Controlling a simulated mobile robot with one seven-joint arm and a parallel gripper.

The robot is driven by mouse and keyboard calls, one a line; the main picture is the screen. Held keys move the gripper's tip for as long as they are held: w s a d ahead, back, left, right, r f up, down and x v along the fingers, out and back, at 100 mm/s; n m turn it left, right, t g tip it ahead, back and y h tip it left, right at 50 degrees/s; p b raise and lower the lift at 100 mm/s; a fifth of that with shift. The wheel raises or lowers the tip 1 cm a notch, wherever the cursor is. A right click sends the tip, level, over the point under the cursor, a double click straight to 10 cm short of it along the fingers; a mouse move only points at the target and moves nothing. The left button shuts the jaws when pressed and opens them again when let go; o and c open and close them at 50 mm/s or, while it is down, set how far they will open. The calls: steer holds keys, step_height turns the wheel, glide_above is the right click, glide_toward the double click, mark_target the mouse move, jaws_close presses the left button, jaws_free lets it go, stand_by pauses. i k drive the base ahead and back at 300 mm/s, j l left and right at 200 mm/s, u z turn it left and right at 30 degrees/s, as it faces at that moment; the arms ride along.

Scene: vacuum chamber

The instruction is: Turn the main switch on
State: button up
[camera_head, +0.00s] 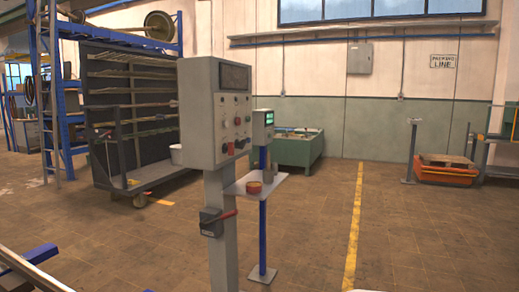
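A grey control cabinet (218,112) stands on a grey post (222,262) near the middle of the view. Its right-hand face carries a dark display panel, several small buttons and knobs, and a red button at lower left. Below the cabinet, a dark switch box with a red handle (221,217) is mounted on the post. The handle points to the right and slightly up. The markings on the switch are too small to read. My gripper is not in view.
Just behind the post, a blue stand (263,235) carries a small shelf (256,184) with a red cup-like item and a small green-lit display. A dark wheeled rack (120,120) stands at left.

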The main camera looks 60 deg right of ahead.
mark_target(229, 148)
steer(key=z, duration=1.55)
steer(key=i+l+u, duration=0.1)
steer(key=i+l, duration=1.15)
steer(key=i+l+u, duration=0.1)
steer(key=i+l, duration=1.1)
steer(key=l, duration=0.15)
